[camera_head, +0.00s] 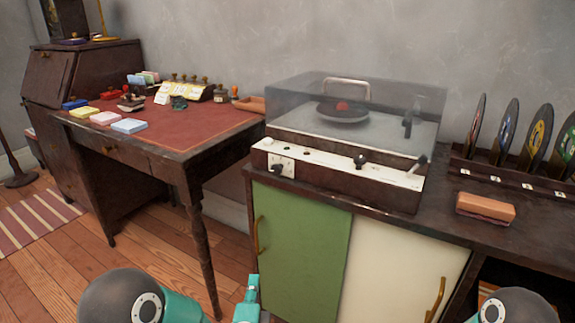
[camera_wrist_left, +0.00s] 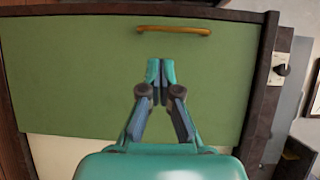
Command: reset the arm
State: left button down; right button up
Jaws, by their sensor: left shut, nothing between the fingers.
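My left gripper (camera_head: 251,288) shows at the bottom of the head view, low in front of the cabinet's green door (camera_head: 299,245). In the left wrist view, my left gripper (camera_wrist_left: 160,72) is shut with its fingertips together and nothing between them. The green door (camera_wrist_left: 70,75) fills most of that view, with its brass handle (camera_wrist_left: 174,30) just beyond the fingertips. The fingers appear apart from the handle. Part of my right arm shows at the lower right of the head view, but its gripper is out of frame.
A record player (camera_head: 345,135) with a clear lid stands on the cabinet, beside several records in a rack (camera_head: 515,180) and an orange-brown block (camera_head: 485,207). A cream door (camera_head: 397,265) is right of the green one. A desk (camera_head: 165,148) with stamps and pads stands left.

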pick_arm(q)
jog(key=s+a+f+n+g, duration=0.3)
jog(key=s+a+f+g, duration=0.15)
jog(key=f, duration=0.45)
jog(key=s+a+f+n+g, duration=0.3)
jog(key=s+a+f, duration=0.15)
jog(key=f, duration=0.35)
jog(key=s+d+f+n+g+h, duration=0.25)
jog(key=s+f+n+g, duration=0.2)
jog(key=s+n, duration=0.4)
jog(key=s+d+f+n+g+h, duration=0.1)
jog(key=s+d+f+n+g, duration=0.35)
jog(key=s, duration=0.65)
notch_tip(320, 180, up, 38)
jog(key=a+n+p, duration=0.1)
jog(key=p, duration=3.6)
jog(key=shift+w+a+r, duration=0.2)
jog(key=shift+r, duration=0.05)
jog(key=shift+g, duration=0.25)
